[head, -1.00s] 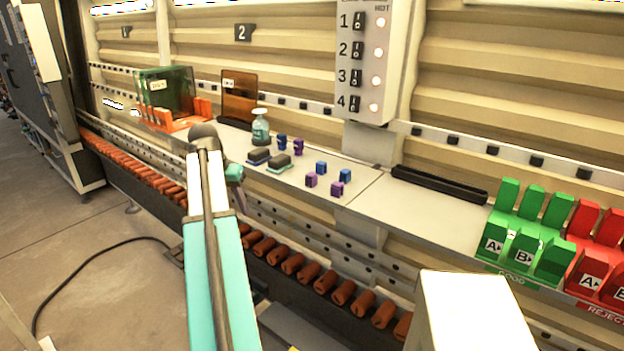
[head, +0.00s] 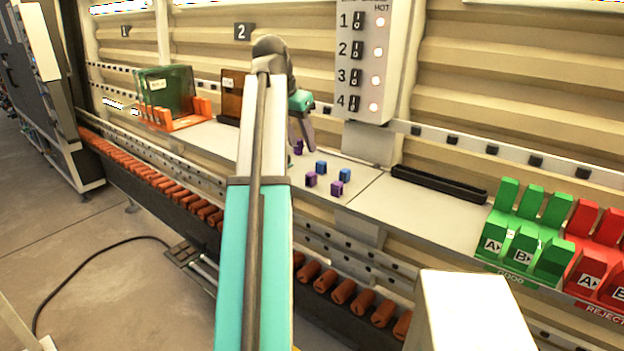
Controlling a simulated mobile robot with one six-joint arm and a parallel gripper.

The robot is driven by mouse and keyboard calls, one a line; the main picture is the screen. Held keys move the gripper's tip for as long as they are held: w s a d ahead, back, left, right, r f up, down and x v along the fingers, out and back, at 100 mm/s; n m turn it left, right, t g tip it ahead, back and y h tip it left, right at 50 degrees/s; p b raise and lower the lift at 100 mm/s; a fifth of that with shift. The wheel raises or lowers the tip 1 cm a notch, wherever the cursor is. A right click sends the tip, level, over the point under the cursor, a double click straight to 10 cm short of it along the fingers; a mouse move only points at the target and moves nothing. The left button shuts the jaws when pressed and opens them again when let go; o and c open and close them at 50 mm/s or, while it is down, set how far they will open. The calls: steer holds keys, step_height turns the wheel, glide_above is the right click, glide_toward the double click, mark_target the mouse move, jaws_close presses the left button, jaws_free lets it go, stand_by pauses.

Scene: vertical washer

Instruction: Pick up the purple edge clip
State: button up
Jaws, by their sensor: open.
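A third purple clip (head: 298,148) stands farther back, partly hidden by my gripper. I cannot tell from the picture which one is the edge clip meant. My gripper (head: 303,138) is open and points down over the shelf, in front of the back clip in the picture. Its fingers look dark and overlap, and I cannot tell how far above the shelf they are. I see nothing held.
Two blue clips (head: 321,168) (head: 345,175) stand just behind the front purple ones. A black tray (head: 438,184) lies to the right, before the green racks (head: 525,232) and red racks (head: 602,250). An orange rack with green panels (head: 170,92) stands at the left. Orange rollers (head: 343,291) run below.

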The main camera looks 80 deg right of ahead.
steer(key=p, duration=0.2)
glide_toward(311, 174)
steer(key=shift+x, duration=2.55)
steer(key=shift+s+d+r, duration=0.1)
steer(key=shift+d, duration=0.05)
steer(key=shift+p+x, duration=1.3)
steer(key=shift+x, duration=1.3)
jaws_close()
